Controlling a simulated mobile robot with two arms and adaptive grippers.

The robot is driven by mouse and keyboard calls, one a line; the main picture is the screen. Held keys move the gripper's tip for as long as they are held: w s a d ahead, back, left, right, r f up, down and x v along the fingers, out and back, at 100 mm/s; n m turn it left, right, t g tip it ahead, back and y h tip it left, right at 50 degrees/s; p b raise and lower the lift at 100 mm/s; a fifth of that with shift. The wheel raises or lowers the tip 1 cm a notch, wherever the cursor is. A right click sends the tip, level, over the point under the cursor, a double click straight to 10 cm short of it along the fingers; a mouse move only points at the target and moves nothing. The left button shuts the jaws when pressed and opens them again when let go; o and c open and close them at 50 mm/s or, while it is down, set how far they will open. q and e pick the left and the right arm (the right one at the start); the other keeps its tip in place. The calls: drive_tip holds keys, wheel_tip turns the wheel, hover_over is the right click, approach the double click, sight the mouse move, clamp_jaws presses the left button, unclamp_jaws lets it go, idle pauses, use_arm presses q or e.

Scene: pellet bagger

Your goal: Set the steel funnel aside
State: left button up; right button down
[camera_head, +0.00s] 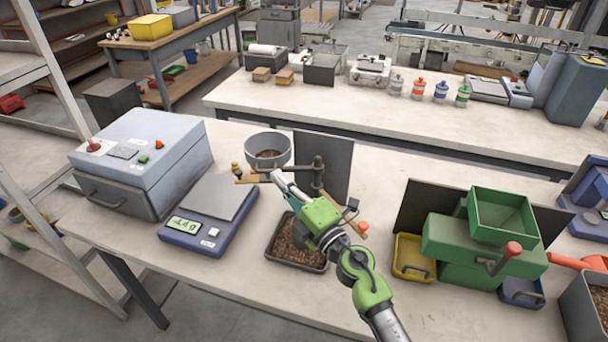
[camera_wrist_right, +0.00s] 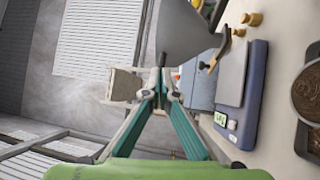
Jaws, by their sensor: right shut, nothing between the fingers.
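The steel funnel (camera_head: 268,147) is a grey, wide-mouthed cone held upright at the stand (camera_head: 318,178), above the bench. Something brown shows inside its mouth. It also shows in the right wrist view as a grey cone (camera_wrist_right: 186,32), narrowing toward the scale side. My right gripper (camera_head: 278,177) is shut and empty, its tips just below and in front of the funnel in the head view. In the right wrist view the closed fingers (camera_wrist_right: 161,92) are near the cone; I cannot tell whether they touch it. My left gripper is in neither view.
A tray of brown pellets (camera_head: 284,256) lies under my right arm. A blue scale (camera_head: 205,225) and a grey-blue machine (camera_head: 135,170) stand left. A dark panel (camera_head: 338,160) stands behind the stand. A green press (camera_head: 470,245) stands right. Bare bench lies between tray and press.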

sight(262, 163)
drive_tip(key=shift+f+b+x, duration=0.2)
drive_tip(key=shift+b+x, duration=0.1)
drive_tip(key=shift+x, duration=0.9)
drive_tip(key=shift+f+b+x, duration=0.2)
drive_tip(key=shift+b+x, duration=0.05)
drive_tip(key=shift+x, duration=1)
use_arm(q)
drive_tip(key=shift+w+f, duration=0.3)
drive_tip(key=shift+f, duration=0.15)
use_arm(e)
drive_tip(key=shift+s+a, duration=0.1)
drive_tip(key=shift+a, duration=0.05)
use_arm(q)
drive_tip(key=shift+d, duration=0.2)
use_arm(e)
drive_tip(key=shift+r, duration=0.1)
